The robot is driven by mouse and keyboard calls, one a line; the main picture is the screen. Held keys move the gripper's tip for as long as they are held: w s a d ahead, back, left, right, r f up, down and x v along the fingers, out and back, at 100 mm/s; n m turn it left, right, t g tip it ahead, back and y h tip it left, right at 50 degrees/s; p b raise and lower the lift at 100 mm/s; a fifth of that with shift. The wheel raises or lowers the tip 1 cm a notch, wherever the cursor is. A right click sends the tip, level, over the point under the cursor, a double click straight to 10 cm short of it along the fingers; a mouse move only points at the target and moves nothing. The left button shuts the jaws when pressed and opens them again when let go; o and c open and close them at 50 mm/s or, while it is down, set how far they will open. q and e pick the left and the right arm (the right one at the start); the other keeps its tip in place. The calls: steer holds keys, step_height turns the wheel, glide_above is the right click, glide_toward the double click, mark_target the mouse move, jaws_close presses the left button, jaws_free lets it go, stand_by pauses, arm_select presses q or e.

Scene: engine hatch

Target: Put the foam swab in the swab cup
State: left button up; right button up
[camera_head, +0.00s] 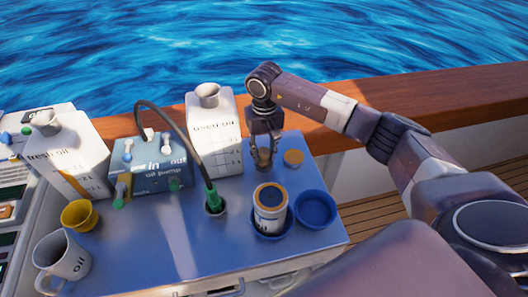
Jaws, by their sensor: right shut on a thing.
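My right gripper (263,148) points down over the far right part of the blue worktop. It is shut on a small brownish thing (263,158), which looks like the foam swab; the fingers hide much of it. Beside it on the right stands a small round piece with an orange-tan top (293,158). No cup is labelled as the swab cup. An empty-looking blue round cup (316,210) stands at the right front, and a yellow cup (80,215) stands at the left. My left gripper is not in view.
A white canister with a brown top (270,207) sits in a blue holder. Also there are a used oil jug (215,130), fresh oil jug (68,155), oil pump (151,163) with a dark hose into a hole (214,207), and an oil mug (62,262). A wooden rail (420,100) runs behind.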

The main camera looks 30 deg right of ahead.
mark_target(264, 151)
steer(key=shift+f, duration=0.2)
steer(key=o, duration=1)
steer(key=shift+r, duration=0.1)
steer(key=shift+r, duration=0.1)
steer(key=shift+r, duration=0.25)
step_height(264, 151, up, 12)
steer(key=b, duration=0.3)
steer(key=shift+f, duration=0.2)
